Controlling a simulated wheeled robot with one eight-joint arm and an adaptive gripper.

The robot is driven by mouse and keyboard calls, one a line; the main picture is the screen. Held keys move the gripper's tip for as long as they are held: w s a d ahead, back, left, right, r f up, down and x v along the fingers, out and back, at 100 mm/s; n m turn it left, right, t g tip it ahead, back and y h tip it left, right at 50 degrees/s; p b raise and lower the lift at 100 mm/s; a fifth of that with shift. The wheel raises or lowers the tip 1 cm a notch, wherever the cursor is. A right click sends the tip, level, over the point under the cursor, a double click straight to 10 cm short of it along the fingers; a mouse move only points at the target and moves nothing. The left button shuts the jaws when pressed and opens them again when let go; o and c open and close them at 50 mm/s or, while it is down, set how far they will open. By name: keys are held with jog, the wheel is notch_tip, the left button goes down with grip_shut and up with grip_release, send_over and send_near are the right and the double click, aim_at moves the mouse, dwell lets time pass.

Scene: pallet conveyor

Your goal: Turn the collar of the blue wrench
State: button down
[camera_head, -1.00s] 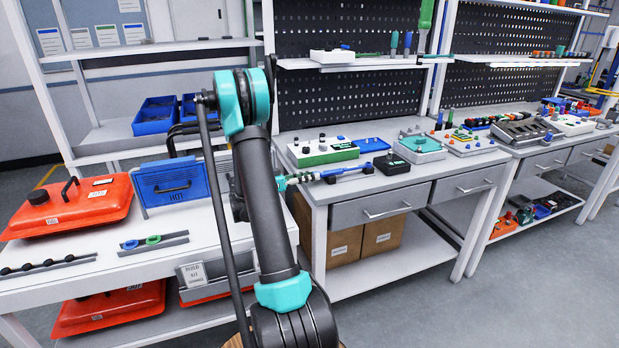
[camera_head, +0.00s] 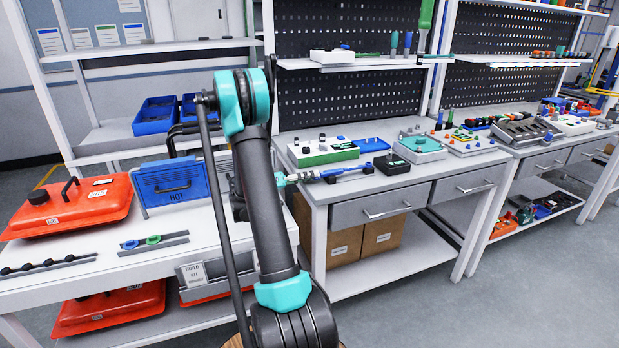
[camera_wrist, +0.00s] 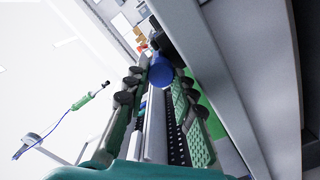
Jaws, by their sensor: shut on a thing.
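The blue wrench (camera_head: 346,171) lies along the front left part of the workbench, between a green and white box and a black box. My gripper (camera_head: 308,176) reaches in from the left, low over the bench edge, and is shut on the wrench's left end. In the wrist view a round blue part of the wrench (camera_wrist: 160,73) shows between the tips of the two green-padded fingers of my gripper (camera_wrist: 158,82). The fingers hide most of the held part. I cannot tell the collar apart from the handle there.
A green and white box (camera_head: 322,154) stands behind the wrench, and a black box (camera_head: 391,164) sits by its right end. Floor at the right is clear.

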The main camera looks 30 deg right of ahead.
jog(key=shift+n, duration=1.1)
jog(key=c, duration=1.2)
grip_release()
jog(key=shift+v, duration=4.05)
